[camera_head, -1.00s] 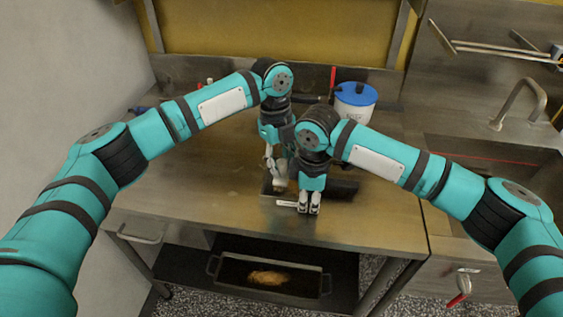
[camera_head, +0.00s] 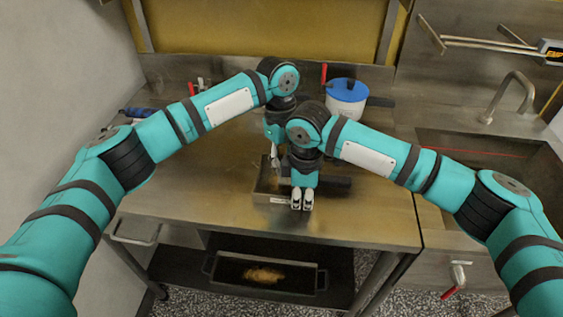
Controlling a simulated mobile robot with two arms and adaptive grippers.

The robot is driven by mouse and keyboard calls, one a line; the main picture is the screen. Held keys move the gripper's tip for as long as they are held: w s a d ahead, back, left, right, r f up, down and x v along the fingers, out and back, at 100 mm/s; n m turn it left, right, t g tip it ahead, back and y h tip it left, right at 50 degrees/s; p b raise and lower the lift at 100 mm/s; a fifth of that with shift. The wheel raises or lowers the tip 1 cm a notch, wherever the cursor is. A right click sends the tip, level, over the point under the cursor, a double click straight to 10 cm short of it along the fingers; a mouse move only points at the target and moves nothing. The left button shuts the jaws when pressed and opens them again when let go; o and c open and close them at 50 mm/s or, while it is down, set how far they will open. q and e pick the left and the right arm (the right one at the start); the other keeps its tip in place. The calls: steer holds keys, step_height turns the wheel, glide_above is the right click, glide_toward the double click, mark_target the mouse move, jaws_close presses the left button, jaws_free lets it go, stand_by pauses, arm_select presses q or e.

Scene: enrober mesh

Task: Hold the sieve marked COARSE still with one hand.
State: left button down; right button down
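A low metal box-like frame (camera_head: 267,186) with a pale label on its front lies on the worktop; it may be the sieve, but the label is too small to read. My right gripper (camera_head: 302,204) points down at its front, just right of the label. Its two fingertips are close together with a narrow gap. Whether they pinch the frame's edge is unclear. The frame's right part is hidden by my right gripper.
A white tub with a blue lid (camera_head: 347,98) stands at the back of the metal worktop (camera_head: 190,200). A sink (camera_head: 480,155) with a tap is at the right. A dark tray (camera_head: 222,271) sits on the lower shelf. The worktop's left side is mostly clear.

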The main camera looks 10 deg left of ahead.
arm_select(q)
steer(key=shift+d+f, duration=0.1)
steer(key=shift+d, duration=0.45)
steer(key=shift+a+r, duration=0.2)
steer(key=shift+a, duration=1.9)
steer(key=shift+d+f, duration=0.2)
steer(key=shift+d, duration=1.9)
steer(key=shift+a+r, duration=0.2)
steer(key=shift+a, duration=1.9)
steer(key=shift+d, duration=0.1)
step_height(320, 180, up, 6)
